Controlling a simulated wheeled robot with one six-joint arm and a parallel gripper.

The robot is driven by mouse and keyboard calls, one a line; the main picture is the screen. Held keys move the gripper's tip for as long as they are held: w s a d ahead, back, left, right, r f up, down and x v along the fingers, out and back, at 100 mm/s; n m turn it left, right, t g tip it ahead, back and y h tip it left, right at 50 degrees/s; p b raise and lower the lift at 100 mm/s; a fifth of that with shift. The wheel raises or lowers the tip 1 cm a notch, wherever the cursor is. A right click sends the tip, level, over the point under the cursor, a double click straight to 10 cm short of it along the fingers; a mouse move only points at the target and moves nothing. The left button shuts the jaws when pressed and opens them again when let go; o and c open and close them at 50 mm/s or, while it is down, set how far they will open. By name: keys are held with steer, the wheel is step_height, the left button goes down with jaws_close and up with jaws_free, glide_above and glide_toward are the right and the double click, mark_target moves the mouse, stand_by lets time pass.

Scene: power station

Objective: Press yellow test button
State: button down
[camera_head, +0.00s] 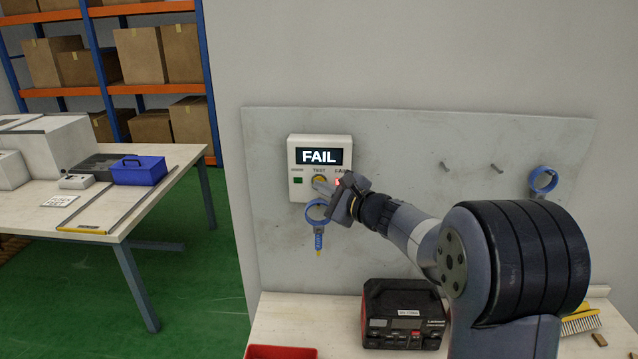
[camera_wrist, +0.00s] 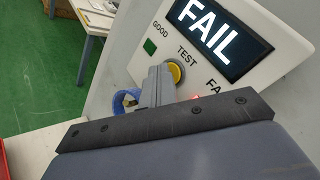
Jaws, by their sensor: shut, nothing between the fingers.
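The white tester box (camera_head: 297,188) is fixed on the grey wall panel, and its screen (camera_head: 320,157) reads "FAIL". The yellow test button (camera_head: 320,179) sits below the "TEST" label, between a green GOOD lamp (camera_head: 298,181) and a red light under "FAIL". In the wrist view the yellow button (camera_wrist: 176,72) is partly hidden by my gripper. My gripper (camera_head: 318,186) is shut and empty, with its tip at the button's lower edge in the picture. The tip looks very close to the button or touching it; I cannot tell which. The red light (camera_wrist: 195,97) shows lit in the wrist view.
A blue wrist strap (camera_head: 318,222) hangs just below the tester, close to my gripper. Another blue strap (camera_head: 543,181) hangs at the right near bare pegs. A black and red device (camera_head: 403,314) stands on the bench below. A side table (camera_head: 110,225) is at the left.

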steer(key=shift+s+b, duration=0.7)
steer(key=shift+s, duration=0.1)
steer(key=shift+f, duration=0.1)
steer(key=s+b, duration=0.3)
steer(key=s, duration=0.2)
steer(key=shift+a, duration=0.1)
stand_by(0.5)
